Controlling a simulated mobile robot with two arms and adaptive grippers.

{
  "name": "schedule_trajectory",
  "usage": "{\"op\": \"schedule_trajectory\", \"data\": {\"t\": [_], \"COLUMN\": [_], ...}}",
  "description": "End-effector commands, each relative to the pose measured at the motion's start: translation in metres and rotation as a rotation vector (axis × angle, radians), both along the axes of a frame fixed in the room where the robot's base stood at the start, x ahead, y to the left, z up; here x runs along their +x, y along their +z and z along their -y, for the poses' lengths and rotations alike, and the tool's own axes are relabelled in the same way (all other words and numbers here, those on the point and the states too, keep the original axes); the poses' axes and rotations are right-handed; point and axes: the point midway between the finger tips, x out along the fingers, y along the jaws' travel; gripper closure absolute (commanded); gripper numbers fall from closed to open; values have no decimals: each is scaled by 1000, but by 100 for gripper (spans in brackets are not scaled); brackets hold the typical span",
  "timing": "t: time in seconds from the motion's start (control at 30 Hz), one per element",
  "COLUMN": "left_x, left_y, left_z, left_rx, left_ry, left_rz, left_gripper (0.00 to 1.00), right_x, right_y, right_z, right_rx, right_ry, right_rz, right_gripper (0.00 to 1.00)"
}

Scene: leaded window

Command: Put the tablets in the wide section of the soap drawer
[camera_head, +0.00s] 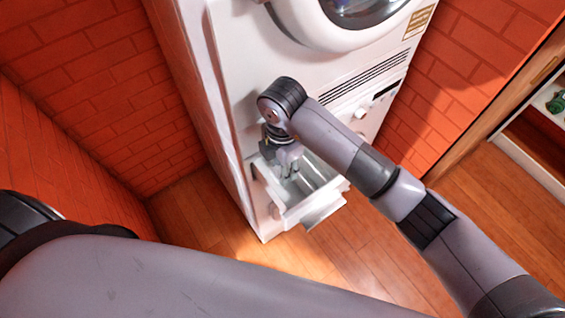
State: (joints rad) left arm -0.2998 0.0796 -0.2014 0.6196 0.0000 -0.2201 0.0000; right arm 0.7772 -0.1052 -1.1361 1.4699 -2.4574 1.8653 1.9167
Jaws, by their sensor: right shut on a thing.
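The soap drawer (315,204) is pulled out of the lower front of the white machine, with its open top facing up. Dividers inside split it into sections. My right gripper (289,173) points down into the left part of the open drawer. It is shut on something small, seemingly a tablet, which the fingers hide. I cannot make out any other tablets. Which section the fingertips are over is hard to tell at this size. My left arm crosses the bottom of the view, and its gripper is out of the picture.
The white machine (235,60) has a round door (350,22) above and a vent grille and knob on its front. Red brick walls stand on both sides. A shelf unit (530,150) with a green item (556,102) is at the far right. The wooden floor (330,262) before the drawer is clear.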

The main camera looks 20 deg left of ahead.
Motion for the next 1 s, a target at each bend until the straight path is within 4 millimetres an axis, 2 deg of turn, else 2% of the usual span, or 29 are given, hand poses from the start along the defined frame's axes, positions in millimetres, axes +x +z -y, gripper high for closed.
{"op": "schedule_trajectory", "data": {"t": [0.27, 0.3, 0.63, 1.0], "left_x": [0, 0, 0, 0], "left_y": [-2, -2, -2, -2], "left_z": [-1, -1, -1, -4], "left_rx": [1, 1, 1, 5], "left_ry": [1, 1, 2, 1], "left_rz": [0, 0, 0, 1], "left_gripper": [60, 60, 60, 60], "right_x": [0, 0, 0, 1], "right_y": [-3, -3, -3, 2], "right_z": [0, 0, 0, 0], "right_rx": [1, 1, 0, 1], "right_ry": [1, 1, 1, 0], "right_rz": [1, 1, 0, 2], "right_gripper": [87, 66, 44, 44]}}
